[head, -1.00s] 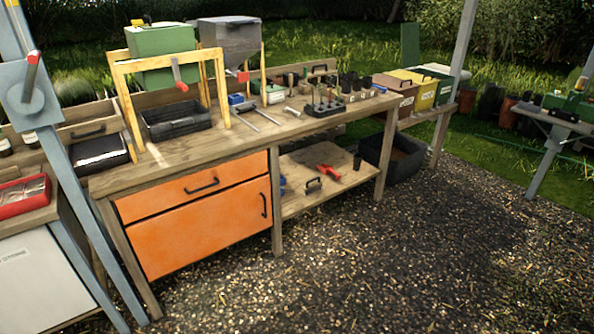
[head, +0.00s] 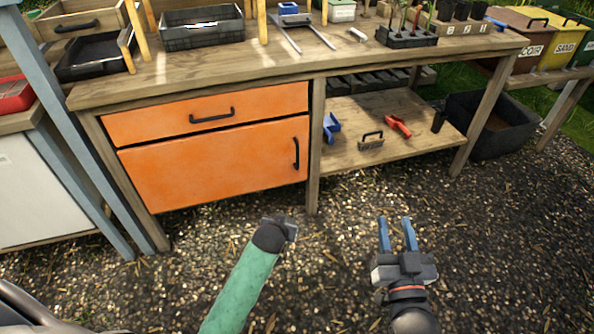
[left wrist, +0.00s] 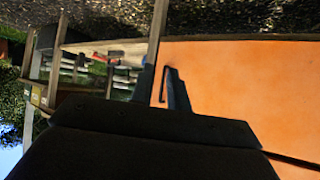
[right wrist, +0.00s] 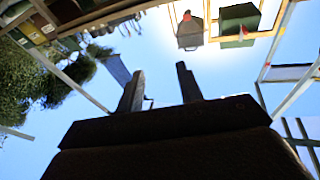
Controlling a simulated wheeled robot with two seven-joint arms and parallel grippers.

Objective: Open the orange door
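The orange door (head: 215,170) is the lower panel of the workbench cabinet and is closed, with a vertical black handle (head: 296,153) near its right edge. In the left wrist view the door (left wrist: 240,90) fills the right side, and its handle (left wrist: 162,85) shows between the fingers of my left gripper (left wrist: 160,72). These fingers are apart and do not appear to touch the handle. In the head view my left gripper (head: 288,226) is seen end-on, below the handle. My right gripper (head: 396,222) is open and empty, over the gravel to the right.
An orange drawer (head: 210,115) with a horizontal handle is shut above the door. A lower shelf (head: 385,145) beside it carries a blue scoop, a brush and a red tool. A blue-grey post (head: 75,150) stands at left. The gravel in front is open.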

